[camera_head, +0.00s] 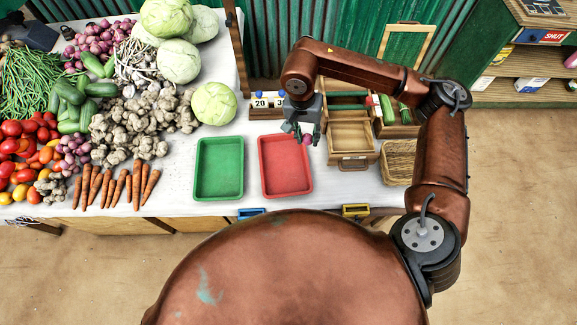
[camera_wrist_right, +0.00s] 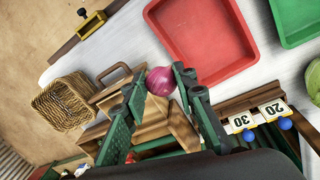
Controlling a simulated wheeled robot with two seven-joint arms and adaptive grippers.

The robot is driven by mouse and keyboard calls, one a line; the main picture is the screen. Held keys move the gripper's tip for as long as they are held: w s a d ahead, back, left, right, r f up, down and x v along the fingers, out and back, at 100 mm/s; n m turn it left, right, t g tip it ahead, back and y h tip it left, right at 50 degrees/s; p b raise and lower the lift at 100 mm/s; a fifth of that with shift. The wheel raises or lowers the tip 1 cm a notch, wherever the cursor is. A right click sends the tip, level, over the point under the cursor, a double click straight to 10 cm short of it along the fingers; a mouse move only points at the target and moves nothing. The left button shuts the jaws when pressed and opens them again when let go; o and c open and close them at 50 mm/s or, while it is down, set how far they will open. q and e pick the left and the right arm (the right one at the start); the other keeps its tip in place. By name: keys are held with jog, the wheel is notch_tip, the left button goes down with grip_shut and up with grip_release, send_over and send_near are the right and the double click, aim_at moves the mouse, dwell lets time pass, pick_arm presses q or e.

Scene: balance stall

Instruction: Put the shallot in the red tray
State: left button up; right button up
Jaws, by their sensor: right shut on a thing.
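My right gripper (camera_head: 303,133) is shut on a purple-pink shallot (camera_head: 306,139) above the table, beside the upper right corner of the red tray (camera_head: 286,168). In the right wrist view, the shallot (camera_wrist_right: 160,81) sits between the two green fingers of my right gripper (camera_wrist_right: 158,85). The red tray (camera_wrist_right: 205,38) shows there past the shallot and looks empty. My left gripper is in neither view.
A green tray (camera_head: 219,170) stands left of the red one. A wooden box (camera_head: 351,138) and a wicker basket (camera_head: 398,163) stand to the right. Number blocks (camera_head: 267,100) stand behind the red tray. Vegetables, including a cabbage (camera_head: 214,104), fill the table's left side.

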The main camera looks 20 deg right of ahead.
jog(key=s+a+f+m+y+p, duration=0.1)
jog(key=s+f+m, duration=0.25)
jog(key=m, duration=1.05)
jog(key=s+a+f+m+y+p, duration=0.1)
jog(key=s+f+m+y, duration=0.2)
jog(key=m, duration=1)
jog(key=m+t+h, duration=0.2)
jog(key=m, duration=1.2)
send_over(285, 166)
jog(key=s, duration=0.1)
notch_tip(285, 166, down, 12)
jog(key=shift+d+f+b, duration=0.15)
jog(key=shift+f+b, duration=0.05)
jog(key=shift+b, duration=0.2)
jog(key=shift+w+f, duration=0.35)
jog(key=shift+f, duration=1.65)
